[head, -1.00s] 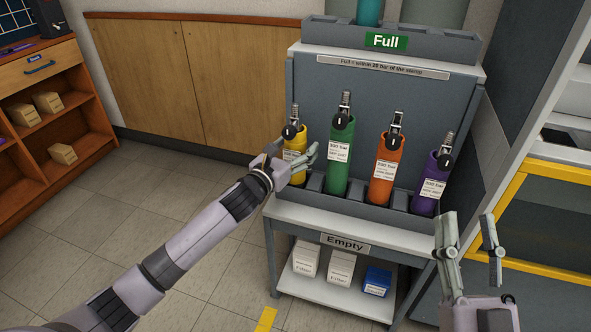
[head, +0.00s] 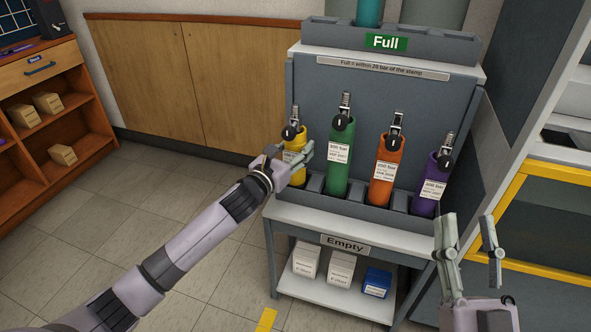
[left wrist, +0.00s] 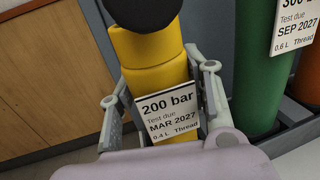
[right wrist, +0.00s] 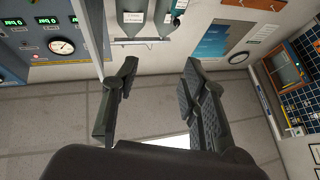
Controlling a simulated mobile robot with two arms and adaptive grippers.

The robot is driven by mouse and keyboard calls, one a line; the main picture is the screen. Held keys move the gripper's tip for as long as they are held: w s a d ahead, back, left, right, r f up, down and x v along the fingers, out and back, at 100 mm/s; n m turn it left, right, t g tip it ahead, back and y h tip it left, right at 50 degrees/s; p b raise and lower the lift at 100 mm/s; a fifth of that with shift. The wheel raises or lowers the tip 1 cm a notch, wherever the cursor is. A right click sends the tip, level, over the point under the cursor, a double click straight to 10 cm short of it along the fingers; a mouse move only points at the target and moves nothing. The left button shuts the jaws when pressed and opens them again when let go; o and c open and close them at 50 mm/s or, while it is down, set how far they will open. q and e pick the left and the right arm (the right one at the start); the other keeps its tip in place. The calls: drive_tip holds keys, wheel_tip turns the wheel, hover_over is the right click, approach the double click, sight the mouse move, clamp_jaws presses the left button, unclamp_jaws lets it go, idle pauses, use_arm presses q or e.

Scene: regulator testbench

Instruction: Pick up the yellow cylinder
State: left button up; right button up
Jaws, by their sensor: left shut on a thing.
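The yellow cylinder (head: 298,142) stands at the left end of the rack, with a black valve on top. In the left wrist view the yellow cylinder (left wrist: 155,65) carries a white label reading 200 bar, MAR 2027. My left gripper (head: 292,160) is shut on it, one finger on each side of its body. The fingers of my left gripper (left wrist: 165,100) also show in the left wrist view. The cylinder's bottom is hidden behind my gripper and the rack edge. My right gripper (head: 470,240) is open and empty, at the right in front of the rack; it also shows in the right wrist view (right wrist: 160,85).
A green cylinder (head: 339,160) stands close to the right of the yellow one. An orange cylinder (head: 385,170) and a purple cylinder (head: 428,188) stand further right in the grey rack (head: 352,211). Boxes lie on the lower shelf (head: 330,293). A yellow-framed unit (head: 510,185) is at the right.

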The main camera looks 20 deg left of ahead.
sight(295, 105)
use_arm(q)
drive_tip(key=shift+r, duration=0.3)
use_arm(e)
drive_tip(key=shift+w, duration=0.1)
